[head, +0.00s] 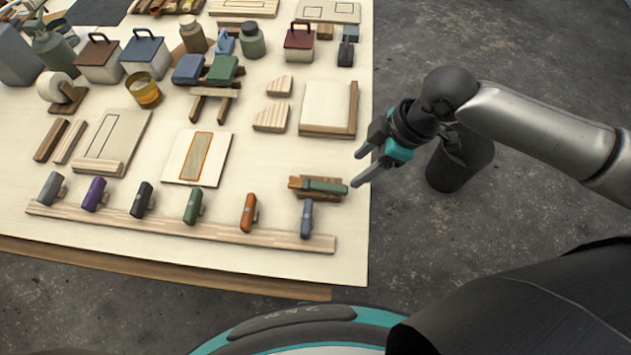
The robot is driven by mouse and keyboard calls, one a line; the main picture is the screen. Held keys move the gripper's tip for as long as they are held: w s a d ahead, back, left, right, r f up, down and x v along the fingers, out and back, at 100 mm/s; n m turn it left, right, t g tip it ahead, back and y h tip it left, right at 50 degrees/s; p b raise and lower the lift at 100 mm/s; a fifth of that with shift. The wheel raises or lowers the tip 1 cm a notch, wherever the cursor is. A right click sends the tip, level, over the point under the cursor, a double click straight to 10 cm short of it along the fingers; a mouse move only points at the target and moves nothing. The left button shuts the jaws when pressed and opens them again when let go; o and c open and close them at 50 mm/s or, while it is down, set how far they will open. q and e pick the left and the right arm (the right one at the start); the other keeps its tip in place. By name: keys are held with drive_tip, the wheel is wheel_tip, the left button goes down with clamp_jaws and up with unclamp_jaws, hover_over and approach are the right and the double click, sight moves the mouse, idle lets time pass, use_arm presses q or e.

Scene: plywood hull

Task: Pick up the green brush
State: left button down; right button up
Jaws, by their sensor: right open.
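A long green tool that looks like the green brush (325,187) lies on a small brown wooden block (318,196) near the right edge of the table, with a reddish-brown part at its left end. Its bristles cannot be made out. My right gripper (357,169) comes in from the right with its fingers apart and nothing between them. Its fingertips are close to the right end of the green tool, and no contact is clear. My left gripper is not in view.
A wooden rail (190,229) with several coloured handled tools, one of them green (193,206), runs along the front of the plywood table (270,258). A framed board (325,105) lies behind the brush. Boxes and jars crowd the back. A dark bin (460,160) stands beyond the table's right edge.

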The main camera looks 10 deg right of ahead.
sight(336, 188)
drive_tip(key=x, duration=0.8)
drive_tip(key=shift+s+a+f, duration=0.15)
drive_tip(key=shift+s+f, duration=0.05)
drive_tip(key=shift+s, duration=0.05)
drive_tip(key=shift+a+f, duration=0.1)
drive_tip(key=shift+f, duration=0.2)
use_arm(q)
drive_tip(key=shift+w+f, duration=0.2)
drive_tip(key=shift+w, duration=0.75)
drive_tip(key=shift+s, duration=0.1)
use_arm(e)
drive_tip(key=shift+c, duration=0.8)
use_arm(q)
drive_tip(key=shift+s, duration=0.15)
use_arm(e)
clamp_jaws()
